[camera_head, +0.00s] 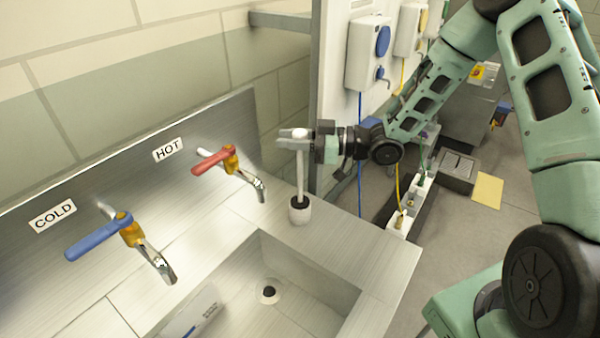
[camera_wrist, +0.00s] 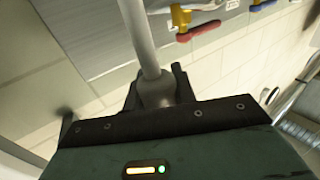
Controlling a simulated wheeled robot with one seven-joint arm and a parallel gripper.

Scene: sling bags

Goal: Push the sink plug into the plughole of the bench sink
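The sink plug (camera_head: 299,175) is a long pale upright rod with a wider knob at its top and a dark part at its foot. Its foot is at a short white cylinder (camera_head: 299,216) on the bench top, right of the hot tap; I cannot tell whether it sits inside. My gripper (camera_head: 294,137) comes in from the right and is shut on the knob. In the wrist view the knob (camera_wrist: 157,90) is between both fingers. The bench sink (camera_head: 345,300) is in front, with the dark round plughole (camera_head: 268,291) open in its floor.
A red-handled hot tap (camera_head: 225,160) and a blue-handled cold tap (camera_head: 125,232) stand along the metal splashback (camera_head: 190,185). A white item with blue print (camera_head: 195,315) is at the sink's left. Bare bench top lies between plug and basin.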

